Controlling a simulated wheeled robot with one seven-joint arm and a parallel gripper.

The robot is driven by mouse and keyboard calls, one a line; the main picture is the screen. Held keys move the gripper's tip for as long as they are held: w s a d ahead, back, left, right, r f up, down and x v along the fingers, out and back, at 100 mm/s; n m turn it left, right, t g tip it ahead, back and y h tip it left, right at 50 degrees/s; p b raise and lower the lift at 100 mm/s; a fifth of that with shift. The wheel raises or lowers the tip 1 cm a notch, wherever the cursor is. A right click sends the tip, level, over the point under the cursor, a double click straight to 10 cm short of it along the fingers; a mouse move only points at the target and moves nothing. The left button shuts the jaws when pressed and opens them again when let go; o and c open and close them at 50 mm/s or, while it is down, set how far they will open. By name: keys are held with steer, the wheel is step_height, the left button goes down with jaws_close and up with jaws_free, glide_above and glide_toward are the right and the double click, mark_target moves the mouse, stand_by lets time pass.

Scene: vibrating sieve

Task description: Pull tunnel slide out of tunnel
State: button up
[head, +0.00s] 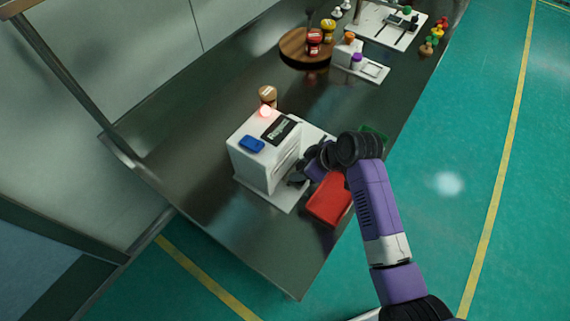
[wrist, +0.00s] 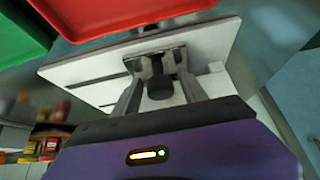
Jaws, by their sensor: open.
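The white machine (head: 265,155), which looks like the tunnel housing, stands on a white base plate on the dark table, with a glowing red light on top. My gripper (head: 298,172) is low at its right side. In the wrist view, my gripper (wrist: 160,78) is open, with one finger on each side of a dark round knob (wrist: 160,89). Behind the knob is a grey metal bracket (wrist: 153,60) against the white base plate (wrist: 210,45). The knob and bracket seem to belong to the slide. I cannot tell whether the fingers touch the knob. My arm hides this spot in the head view.
A red tray (head: 328,201) lies close below my gripper, and a green tray (head: 374,134) lies just beyond my wrist. A brown jar (head: 267,95) stands behind the machine. A round wooden board (head: 290,46) with jars and other equipment stands farther back.

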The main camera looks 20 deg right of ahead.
stand_by(0.4)
steer(key=shift+w+d+b, duration=0.85)
steer(key=shift+w+d, duration=0.5)
steer(key=shift+d, duration=0.5)
steer(key=shift+w+d+b, duration=0.9)
steer(key=shift+w+d, duration=0.4)
steer(key=shift+d, duration=0.55)
steer(key=shift+w+d+b, duration=0.85)
steer(key=shift+w+d, duration=0.5)
steer(key=shift+d, duration=0.5)
steer(key=o, duration=1.1)
